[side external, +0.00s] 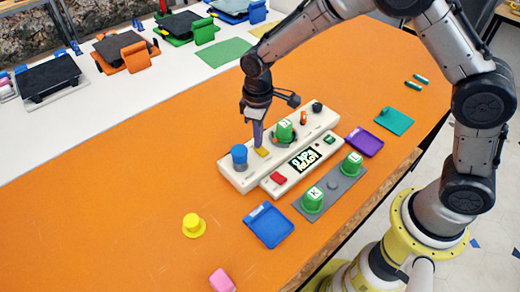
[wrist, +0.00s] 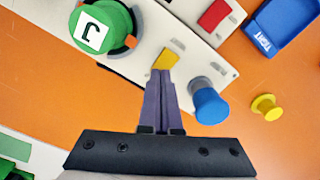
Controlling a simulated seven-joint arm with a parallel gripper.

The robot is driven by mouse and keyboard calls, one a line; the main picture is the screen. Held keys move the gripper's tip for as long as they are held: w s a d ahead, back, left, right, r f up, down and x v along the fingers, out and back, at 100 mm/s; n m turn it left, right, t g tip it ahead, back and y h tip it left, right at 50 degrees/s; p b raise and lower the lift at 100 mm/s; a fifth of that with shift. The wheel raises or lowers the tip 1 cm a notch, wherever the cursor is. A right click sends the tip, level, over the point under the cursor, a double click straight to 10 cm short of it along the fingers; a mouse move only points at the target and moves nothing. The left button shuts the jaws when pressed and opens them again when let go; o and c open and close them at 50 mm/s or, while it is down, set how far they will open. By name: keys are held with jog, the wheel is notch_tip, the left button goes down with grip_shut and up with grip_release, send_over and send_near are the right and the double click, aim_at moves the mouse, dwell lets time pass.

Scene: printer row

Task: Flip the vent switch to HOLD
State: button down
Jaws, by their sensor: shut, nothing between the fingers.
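A cream console (side external: 232,174) stands on the orange table. On its back section are a blue knob (side external: 239,157), a small yellow tab (side external: 262,153), a green lettered knob (side external: 285,131), an orange piece (side external: 303,118) and a black knob (side external: 317,107). No VENT or HOLD label is readable, so I cannot tell for certain which part is the vent switch. My gripper (side external: 258,145) is shut and empty, pointing down at the yellow tab. In the wrist view the fingertips (wrist: 164,76) overlap the near end of the yellow tab (wrist: 171,52); contact is unclear.
The front section holds a red button (side external: 279,178), a display (side external: 305,159) and a green button (side external: 329,139). Nearby are a blue tray (side external: 270,226), a grey strip (side external: 334,187) with green lettered knobs, a purple tray (side external: 364,142) and a yellow knob (side external: 193,226).

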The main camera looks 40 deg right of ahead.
jog(key=shift+f, duration=0.45)
jog(key=shift+r, duration=3.55)
